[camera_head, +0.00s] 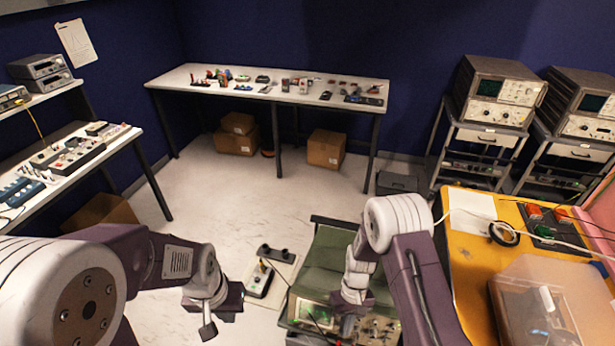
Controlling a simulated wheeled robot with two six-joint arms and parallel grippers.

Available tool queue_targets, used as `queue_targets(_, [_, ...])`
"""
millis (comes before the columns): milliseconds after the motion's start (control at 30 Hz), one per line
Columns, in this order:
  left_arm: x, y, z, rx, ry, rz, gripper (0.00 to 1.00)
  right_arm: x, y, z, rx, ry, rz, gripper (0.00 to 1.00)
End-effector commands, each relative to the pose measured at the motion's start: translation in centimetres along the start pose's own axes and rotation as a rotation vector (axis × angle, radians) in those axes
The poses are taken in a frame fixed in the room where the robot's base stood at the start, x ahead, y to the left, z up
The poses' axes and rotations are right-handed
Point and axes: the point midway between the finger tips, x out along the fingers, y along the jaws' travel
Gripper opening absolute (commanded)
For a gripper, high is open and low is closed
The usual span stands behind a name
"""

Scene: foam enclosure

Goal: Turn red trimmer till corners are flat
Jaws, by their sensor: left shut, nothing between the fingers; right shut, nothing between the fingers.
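My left gripper (208,330) is shut and empty over the floor, left of the chair. Two oscilloscopes, a left one (498,92) and a right one (580,103), stand on carts; their traces are too small to read.
An orange bench (468,262) with a clear box (545,300), black tape ring (503,233) and red-topped blocks stands at right. A long white table (225,92) stands behind; the middle floor is clear.

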Motion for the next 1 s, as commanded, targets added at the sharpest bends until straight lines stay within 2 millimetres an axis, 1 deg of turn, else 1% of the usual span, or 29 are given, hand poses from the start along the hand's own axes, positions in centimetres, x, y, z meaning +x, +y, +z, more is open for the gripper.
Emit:
queue_targets(167, [0.1,0.0,0.0,0.0,0.0,0.0,0.0,0.2,-0.2,0.1,-0.005,-0.002,0.002,0.0])
queue_targets(267, [0.6,0.0,0.1,0.0,0.0,0.0,0.0,0.8,-0.2,0.0,-0.004,-0.003,0.002,0.0])
queue_targets(367, [1.4,0.0,0.2,0.0,0.0,0.0,0.0,1.8,-0.1,0.0,-0.003,-0.003,0.002,0.0])
queue_targets(600, [4.3,-0.1,0.5,0.0,0.0,0.0,0.0,5.7,-0.1,-0.1,-0.003,-0.004,0.001,0.0])
queue_targets(700, [5.2,-0.1,0.6,0.0,0.0,0.0,0.0,6.8,-0.1,-0.1,-0.003,-0.003,0.001,0.0])
queue_targets(800, [5.5,-0.1,0.6,0.0,0.0,0.0,0.0,7.2,-0.1,0.1,-0.002,-0.003,0.001,0.0])
queue_targets(1000, [5.3,-0.1,0.6,0.0,0.0,0.0,0.0,7.0,-0.2,0.1,-0.002,-0.002,0.001,0.0])
